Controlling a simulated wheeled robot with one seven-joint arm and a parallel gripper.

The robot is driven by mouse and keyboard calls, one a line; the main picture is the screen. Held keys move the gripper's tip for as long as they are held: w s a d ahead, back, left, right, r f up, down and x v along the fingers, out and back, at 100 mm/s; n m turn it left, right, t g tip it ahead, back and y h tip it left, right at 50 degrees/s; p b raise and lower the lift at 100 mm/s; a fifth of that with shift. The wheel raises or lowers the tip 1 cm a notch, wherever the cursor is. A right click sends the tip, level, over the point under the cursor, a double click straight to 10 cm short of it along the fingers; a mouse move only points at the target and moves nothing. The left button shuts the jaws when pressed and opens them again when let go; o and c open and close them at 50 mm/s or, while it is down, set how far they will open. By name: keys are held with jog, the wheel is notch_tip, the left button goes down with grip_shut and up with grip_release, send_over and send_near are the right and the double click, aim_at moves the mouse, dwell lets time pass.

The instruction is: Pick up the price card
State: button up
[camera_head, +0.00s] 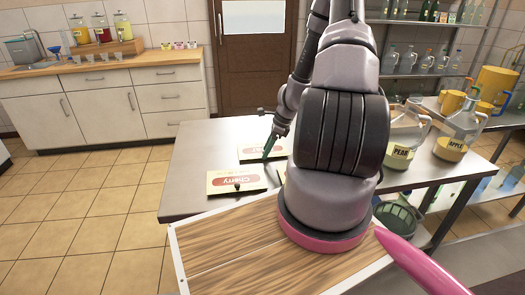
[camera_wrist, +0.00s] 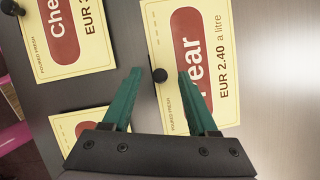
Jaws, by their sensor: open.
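Several cream price cards with a red oval label lie flat on the steel table. The "Pear" card (camera_wrist: 217,22) reads EUR 2.40 a litre and carries a small black knob (camera_wrist: 160,75) near its edge. The "Cherry" card (camera_head: 222,186) also shows in the wrist view (camera_wrist: 92,30), with its own knob (camera_head: 237,187). A third card (camera_wrist: 72,127) is mostly hidden by my gripper. My gripper (camera_wrist: 158,72) is open, its green fingers over the Pear card, with the knob between the fingertips in the picture. Its height above the knob is unclear. In the head view my gripper (camera_head: 269,146) is over the far card.
The steel table (camera_head: 200,150) has bare room left of the cards. Jugs labelled "PEAR" (camera_head: 402,152) and "APPLE" (camera_head: 452,148) stand at the right. A wooden board (camera_head: 225,245) lies in front. A counter with drink dispensers (camera_head: 122,27) is at the back left.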

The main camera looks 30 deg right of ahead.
jog(key=shift+f, duration=0.2)
grip_shut()
jog(key=shift+r, duration=0.1)
notch_tip(320, 180, up, 15)
dwell(1.1)
dwell(0.4)
